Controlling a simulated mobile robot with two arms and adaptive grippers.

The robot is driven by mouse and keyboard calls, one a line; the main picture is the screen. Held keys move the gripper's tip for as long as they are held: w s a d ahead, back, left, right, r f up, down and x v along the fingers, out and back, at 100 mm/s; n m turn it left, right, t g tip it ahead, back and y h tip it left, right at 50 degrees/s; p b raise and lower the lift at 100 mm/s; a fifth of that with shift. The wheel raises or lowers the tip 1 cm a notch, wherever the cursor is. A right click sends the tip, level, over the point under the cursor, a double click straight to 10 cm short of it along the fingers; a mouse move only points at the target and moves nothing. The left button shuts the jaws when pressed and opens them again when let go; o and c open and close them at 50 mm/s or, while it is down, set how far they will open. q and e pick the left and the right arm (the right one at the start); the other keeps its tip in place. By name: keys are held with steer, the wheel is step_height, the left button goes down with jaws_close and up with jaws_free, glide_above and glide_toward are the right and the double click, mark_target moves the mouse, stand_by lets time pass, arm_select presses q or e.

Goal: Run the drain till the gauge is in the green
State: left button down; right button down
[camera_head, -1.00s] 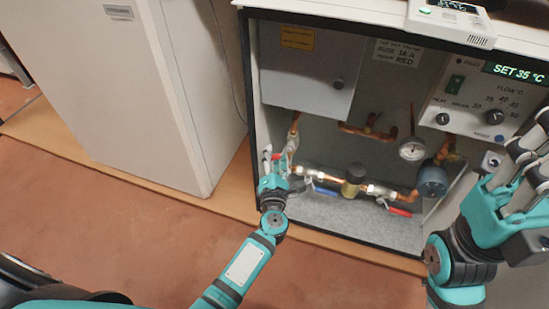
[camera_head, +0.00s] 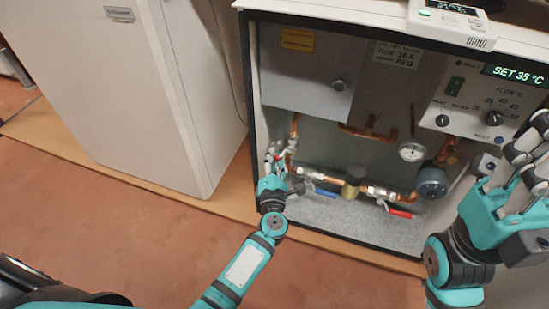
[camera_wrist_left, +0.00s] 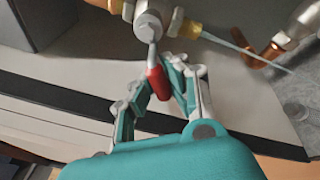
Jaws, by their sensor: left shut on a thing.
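The drain valve has a small red handle (camera_wrist_left: 158,83) on a metal stem, below a silver valve body (camera_wrist_left: 153,20) in the left wrist view. My left gripper (camera_wrist_left: 160,74) is shut on this handle, with a finger on each side. In the head view my left gripper (camera_head: 272,165) is at the lower left inside the cabinet and hides most of the valve. The round white gauge (camera_head: 411,151) is on the pipework to the right. Its needle and green band are too small to read. My right gripper (camera_head: 518,175) is at the right edge, partly cut off.
A blue lever (camera_head: 325,191) and another red lever (camera_head: 401,213) sit on the lower pipe, beside a brass fitting (camera_head: 354,182). The control panel (camera_head: 490,100) reads SET 35 °C. A white appliance (camera_head: 130,90) stands left. The cabinet's grey floor (camera_head: 345,215) is mostly bare.

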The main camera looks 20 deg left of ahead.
arm_select(q)
steer(key=m, duration=0.1)
steer(key=r+m+t, duration=0.1)
steer(key=m, duration=0.1)
steer(key=shift+a+r+m+p, duration=0.15)
steer(key=shift+a+m+p, duration=0.15)
steer(key=shift+p, duration=0.05)
steer(key=shift+r+m+t+p, duration=0.2)
steer(key=shift+r+m+t, duration=0.1)
steer(key=shift+m, duration=0.55)
steer(key=shift+r+m+t+p, duration=0.15)
steer(key=shift+r+m+t, duration=0.15)
steer(key=shift+m, duration=0.55)
steer(key=c, duration=1.3)
jaws_free()
steer(key=shift+o, duration=0.2)
steer(key=v, duration=1.2)
steer(key=shift+a, duration=0.2)
